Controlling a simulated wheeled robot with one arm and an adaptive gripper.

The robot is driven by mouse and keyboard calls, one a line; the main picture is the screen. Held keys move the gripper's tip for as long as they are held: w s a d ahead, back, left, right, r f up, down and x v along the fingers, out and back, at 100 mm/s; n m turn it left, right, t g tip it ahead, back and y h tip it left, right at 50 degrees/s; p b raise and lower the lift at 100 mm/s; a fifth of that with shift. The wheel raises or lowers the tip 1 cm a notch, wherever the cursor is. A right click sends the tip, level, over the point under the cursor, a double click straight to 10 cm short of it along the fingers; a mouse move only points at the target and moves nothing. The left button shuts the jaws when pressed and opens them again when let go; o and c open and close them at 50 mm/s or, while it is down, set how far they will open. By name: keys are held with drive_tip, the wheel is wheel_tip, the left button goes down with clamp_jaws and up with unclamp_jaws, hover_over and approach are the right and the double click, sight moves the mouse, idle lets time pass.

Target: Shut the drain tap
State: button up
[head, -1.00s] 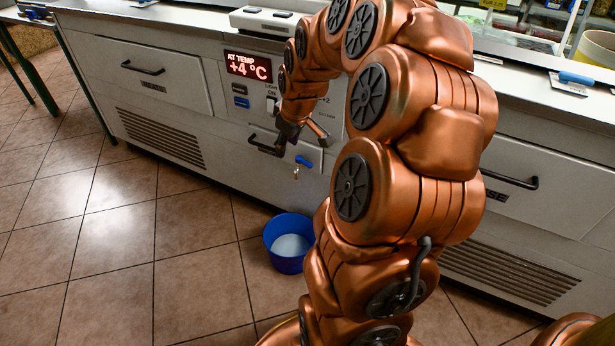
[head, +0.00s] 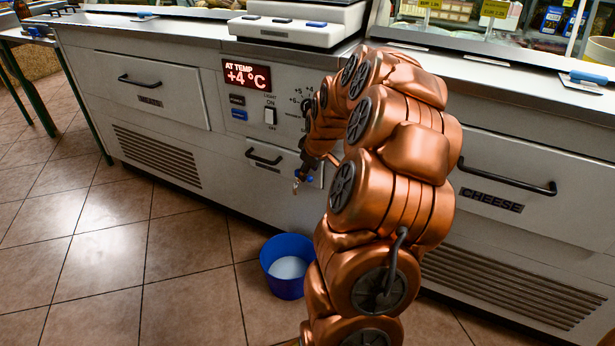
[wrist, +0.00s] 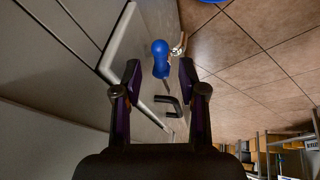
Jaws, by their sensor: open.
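The drain tap's blue lever (head: 304,178) shows low on the counter front, partly hidden by my gripper (head: 308,168). Its small metal spout (head: 296,187) points down over the floor. In the wrist view the blue lever (wrist: 160,57) stands just beyond and between the fingertips of my gripper (wrist: 160,80), with the metal spout (wrist: 180,45) beside it. My gripper is open, with a finger to each side of the lever. I cannot tell whether either finger touches it. Whether anything runs from the spout is too small to tell.
A blue bucket (head: 272,270) with whitish contents stands on the floor below the tap. A black drawer handle (head: 264,157) is just left of my gripper, near a light switch (head: 270,116) and a lit display (head: 247,75). The tiled floor at left is clear.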

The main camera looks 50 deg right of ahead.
drive_tip(key=shift+x, duration=1.05)
clamp_jaws()
